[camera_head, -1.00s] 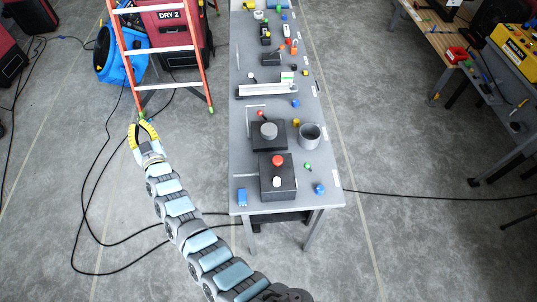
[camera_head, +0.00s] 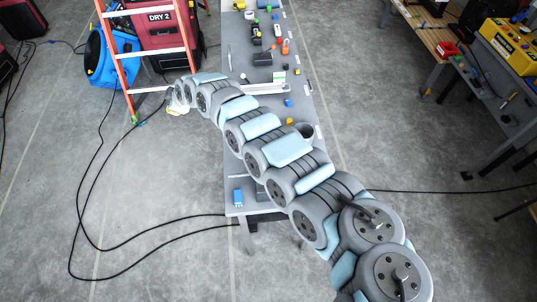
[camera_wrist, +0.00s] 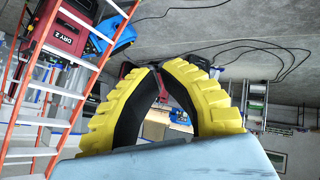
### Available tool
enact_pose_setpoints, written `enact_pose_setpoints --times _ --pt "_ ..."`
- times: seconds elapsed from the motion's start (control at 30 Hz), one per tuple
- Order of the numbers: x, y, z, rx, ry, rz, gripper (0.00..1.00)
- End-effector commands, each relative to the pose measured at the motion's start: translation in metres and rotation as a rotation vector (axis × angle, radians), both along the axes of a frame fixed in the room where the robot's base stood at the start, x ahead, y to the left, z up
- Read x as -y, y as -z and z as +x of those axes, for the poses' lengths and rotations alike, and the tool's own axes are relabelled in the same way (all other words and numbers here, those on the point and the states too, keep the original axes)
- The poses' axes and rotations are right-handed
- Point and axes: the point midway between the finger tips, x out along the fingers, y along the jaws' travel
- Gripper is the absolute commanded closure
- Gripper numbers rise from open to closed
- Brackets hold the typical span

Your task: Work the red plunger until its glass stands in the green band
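My arm lies across the near part of the grey table (camera_head: 233,168) in the head view. It hides the black box with the red knob and the black block with the red-tipped lever beside it, so no red plunger, glass or green band can be made out. My gripper (camera_wrist: 158,68) shows in the wrist view as two yellow, ribbed fingers with black inner faces. The fingers bow apart in the middle and their tips come together, with nothing held.
An orange ladder (camera_head: 148,55) stands left of the table before a red DRY 2 machine (camera_head: 155,50) and a blue blower (camera_head: 98,60). Black cables cross the left floor.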

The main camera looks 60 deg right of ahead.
Motion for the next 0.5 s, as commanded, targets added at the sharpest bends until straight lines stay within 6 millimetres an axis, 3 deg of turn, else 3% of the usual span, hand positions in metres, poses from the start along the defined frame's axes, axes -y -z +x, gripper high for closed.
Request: enact_pose_setpoints --times 0.03,0.27,0.4,0.5 --pt "0.013 0.002 -0.025 -0.075 -0.018 -0.015 1.0" --pt "0.043 0.027 -0.152 -0.433 -0.113 -0.024 1.0" --pt "0.054 0.037 -0.23 -0.622 -0.149 0.001 1.0" --pt "0.057 0.04 -0.272 -0.719 -0.164 0.026 1.0"
